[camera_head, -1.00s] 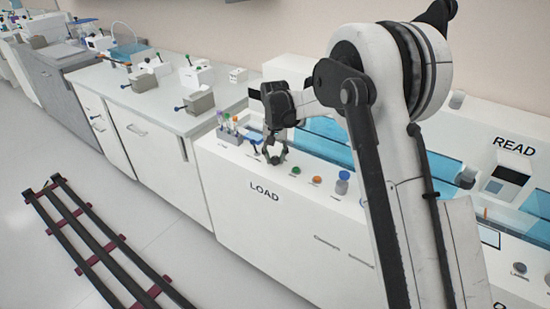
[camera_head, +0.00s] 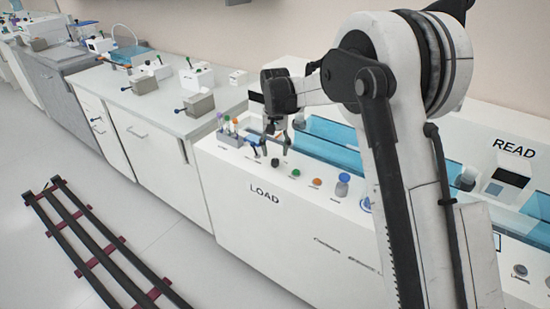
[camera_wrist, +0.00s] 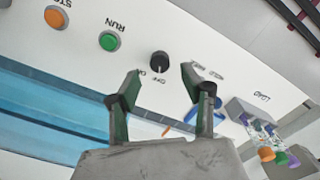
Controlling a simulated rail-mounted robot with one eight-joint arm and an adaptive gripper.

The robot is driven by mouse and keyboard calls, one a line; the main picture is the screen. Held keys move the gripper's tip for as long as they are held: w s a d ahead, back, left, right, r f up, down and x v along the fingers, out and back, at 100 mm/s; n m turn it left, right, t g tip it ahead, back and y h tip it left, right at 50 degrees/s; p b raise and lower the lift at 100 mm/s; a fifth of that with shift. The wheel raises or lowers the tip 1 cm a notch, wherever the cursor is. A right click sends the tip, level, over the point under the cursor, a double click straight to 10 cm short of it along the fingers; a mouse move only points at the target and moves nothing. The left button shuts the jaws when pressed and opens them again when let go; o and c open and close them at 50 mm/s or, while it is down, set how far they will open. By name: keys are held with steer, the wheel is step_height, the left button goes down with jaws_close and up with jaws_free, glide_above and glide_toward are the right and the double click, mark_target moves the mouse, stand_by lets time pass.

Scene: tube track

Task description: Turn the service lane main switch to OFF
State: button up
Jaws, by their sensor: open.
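A round black rotary knob (camera_wrist: 160,61) with a small pale mark sits on the white panel in the wrist view. I see no contact. In the head view my gripper (camera_head: 272,146) hangs over the LOAD end of the white bench, with the knob (camera_head: 275,162) just below it.
A green RUN button (camera_wrist: 109,41) and an orange button (camera_wrist: 55,17) lie beside the knob. A tube rack (camera_wrist: 245,110) with coloured caps stands on the other side.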

mark_target(275, 160)
step_height(275, 160, up, 8)
steer(key=shift+f, duration=0.2)
stand_by(0.3)
steer(key=s+d+r+t, duration=0.2)
steer(key=s+d+r, duration=0.45)
steer(key=s, duration=0.25)
steer(key=s+d+r+t, duration=0.1)
steer(key=s+d+r, duration=0.55)
steer(key=s, duration=0.35)
steer(key=s+d+f+t, duration=0.2)
steer(key=s+d+f, duration=0.1)
steer(key=s, duration=0.7)
steer(key=s+d+f+t, duration=0.2)
steer(key=s+d, duration=0.4)
steer(key=s, duration=0.5)
steer(key=shift+f+m, duration=0.3)
steer(key=shift+f, duration=0.35)
